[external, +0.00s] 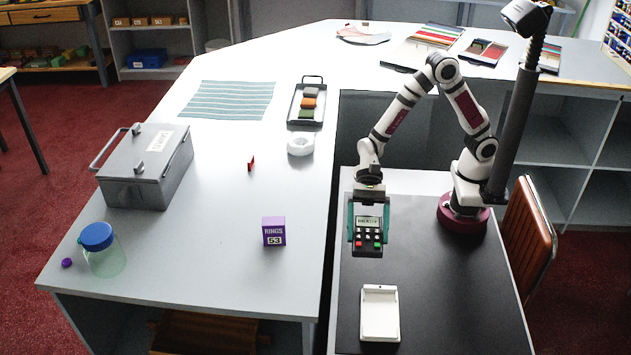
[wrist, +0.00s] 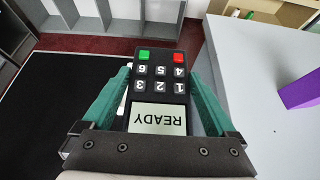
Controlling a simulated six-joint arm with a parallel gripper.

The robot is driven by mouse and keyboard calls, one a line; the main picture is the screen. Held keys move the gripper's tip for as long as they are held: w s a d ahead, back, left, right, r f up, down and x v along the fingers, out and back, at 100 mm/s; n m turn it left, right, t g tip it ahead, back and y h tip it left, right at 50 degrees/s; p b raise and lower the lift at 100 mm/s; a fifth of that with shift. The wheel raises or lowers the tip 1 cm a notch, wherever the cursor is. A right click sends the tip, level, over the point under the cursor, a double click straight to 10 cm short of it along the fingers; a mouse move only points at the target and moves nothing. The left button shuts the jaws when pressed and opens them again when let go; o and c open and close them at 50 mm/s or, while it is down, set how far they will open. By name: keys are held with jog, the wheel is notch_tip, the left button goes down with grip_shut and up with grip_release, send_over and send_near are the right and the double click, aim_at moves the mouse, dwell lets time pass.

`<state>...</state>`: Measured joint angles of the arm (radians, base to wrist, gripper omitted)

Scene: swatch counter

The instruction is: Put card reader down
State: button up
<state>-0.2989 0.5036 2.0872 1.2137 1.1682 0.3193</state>
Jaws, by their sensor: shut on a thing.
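The card reader (external: 368,234) is a dark handheld device with a READY screen, dark number keys, and a red and a green key. My gripper (external: 368,226) has teal fingers on both sides of it and is shut on it. In the wrist view the card reader (wrist: 160,85) sits between the two teal fingers of my gripper (wrist: 160,95), screen toward the palm. In the external view it appears held above the black mat (external: 440,290). A white cradle (external: 380,314) with a raised edge lies on the black mat, nearer the camera than the reader, and looks empty.
The mat right of the cradle is clear.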

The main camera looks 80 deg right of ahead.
notch_tip(320, 180, up, 15)
jog(key=w+d+m+t+h, duration=0.2)
jog(key=w+d+m+t, duration=0.25)
jog(key=w+d, duration=0.8)
jog(key=w+d+m+t+h, duration=0.2)
jog(key=w+d+m+t, duration=0.25)
jog(key=w+d, duration=0.75)
send_over(278, 194)
jog(key=f, duration=1.1)
jog(key=shift+s+d+f, duration=0.1)
jog(key=shift+d+f, duration=0.1)
jog(key=f, duration=0.4)
jog(key=shift+a, duration=0.3)
jog(key=shift+f, duration=0.2)
